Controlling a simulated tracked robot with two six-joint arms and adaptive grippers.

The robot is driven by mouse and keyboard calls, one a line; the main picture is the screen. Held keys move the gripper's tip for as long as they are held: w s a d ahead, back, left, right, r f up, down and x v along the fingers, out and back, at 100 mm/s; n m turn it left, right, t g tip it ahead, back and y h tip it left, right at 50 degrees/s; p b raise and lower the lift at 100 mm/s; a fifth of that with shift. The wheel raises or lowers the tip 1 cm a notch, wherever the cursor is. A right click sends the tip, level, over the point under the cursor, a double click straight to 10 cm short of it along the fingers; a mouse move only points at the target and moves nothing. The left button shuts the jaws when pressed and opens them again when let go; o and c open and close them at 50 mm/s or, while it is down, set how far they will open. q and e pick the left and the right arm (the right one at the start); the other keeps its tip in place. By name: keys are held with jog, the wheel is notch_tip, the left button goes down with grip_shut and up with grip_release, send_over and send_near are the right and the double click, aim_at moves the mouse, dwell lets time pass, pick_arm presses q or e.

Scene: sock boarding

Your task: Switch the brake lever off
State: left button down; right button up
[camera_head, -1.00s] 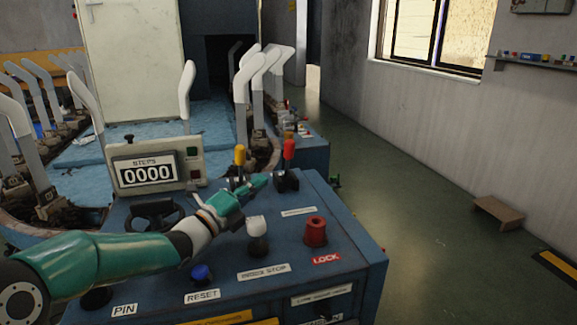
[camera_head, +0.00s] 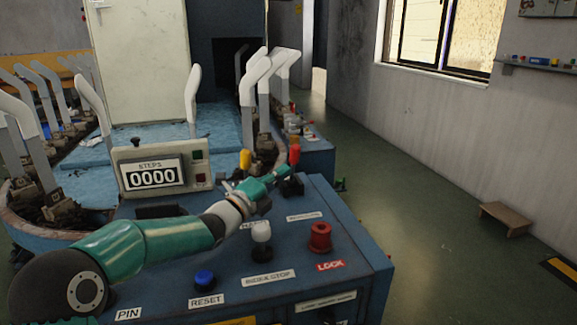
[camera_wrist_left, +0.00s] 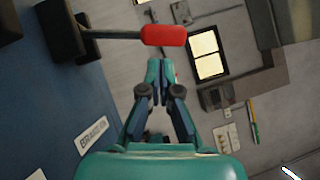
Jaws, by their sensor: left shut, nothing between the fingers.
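The lever with a red handle (camera_head: 294,154) rises from a black base (camera_head: 291,187) at the back right of the blue control panel. In the left wrist view the red handle (camera_wrist_left: 163,35) sits on a thin metal rod, just beyond my fingertips. A partly readable "BRAKE" label (camera_wrist_left: 92,141) lies on the panel there. My left gripper (camera_head: 284,171) is shut and empty, close beside the red-handled lever. In the wrist view its fingertips (camera_wrist_left: 160,66) are together, with a small gap to the handle. My right gripper is not in view.
A yellow-handled lever (camera_head: 245,159) stands left of the red one. A white knob (camera_head: 261,234), a red LOCK knob (camera_head: 320,236) and a blue RESET button (camera_head: 204,279) are nearer. The steps counter (camera_head: 153,178) reads 0000.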

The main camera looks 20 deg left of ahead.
aim_at(293, 166)
pick_arm(q)
jog(key=x, duration=0.3)
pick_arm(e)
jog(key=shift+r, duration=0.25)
